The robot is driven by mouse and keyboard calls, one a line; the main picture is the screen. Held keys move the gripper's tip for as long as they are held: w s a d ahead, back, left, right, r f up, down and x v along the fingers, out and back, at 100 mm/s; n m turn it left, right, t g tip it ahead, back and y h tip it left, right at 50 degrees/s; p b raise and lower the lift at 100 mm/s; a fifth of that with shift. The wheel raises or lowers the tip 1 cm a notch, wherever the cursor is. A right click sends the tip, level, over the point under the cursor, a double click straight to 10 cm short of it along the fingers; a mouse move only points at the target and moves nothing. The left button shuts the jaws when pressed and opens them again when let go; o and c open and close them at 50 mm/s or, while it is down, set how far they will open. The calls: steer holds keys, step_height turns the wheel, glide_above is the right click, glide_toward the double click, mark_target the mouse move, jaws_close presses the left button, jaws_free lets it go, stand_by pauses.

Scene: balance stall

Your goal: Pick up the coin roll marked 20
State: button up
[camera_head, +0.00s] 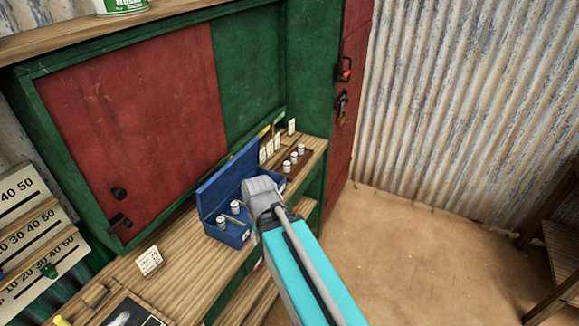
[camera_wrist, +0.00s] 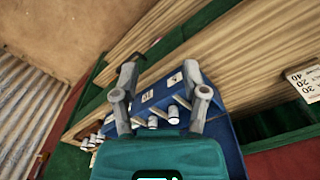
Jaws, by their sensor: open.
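An open blue box (camera_head: 211,196) stands on the wooden counter and also shows in the wrist view (camera_wrist: 225,130). Small pale coin rolls stand in it, one (camera_head: 235,206) near the middle and one (camera_head: 221,221) by the left side. The marks are too small to read, so I cannot tell which roll is 20. My gripper (camera_wrist: 160,72) is open above the box, its fingers either side of the labels. In the head view it hides the box's right part.
Several similar rolls (camera_head: 294,157) stand on a brown strip right of the box, with small cards (camera_head: 269,148) behind. The raised blue lid (camera_head: 230,172) backs the box. A white card (camera_head: 149,260) stands on the counter at left. Red and green panels rise behind.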

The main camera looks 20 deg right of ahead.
steer(key=shift+w+a, duration=0.1)
steer(key=shift+a, duration=0.15)
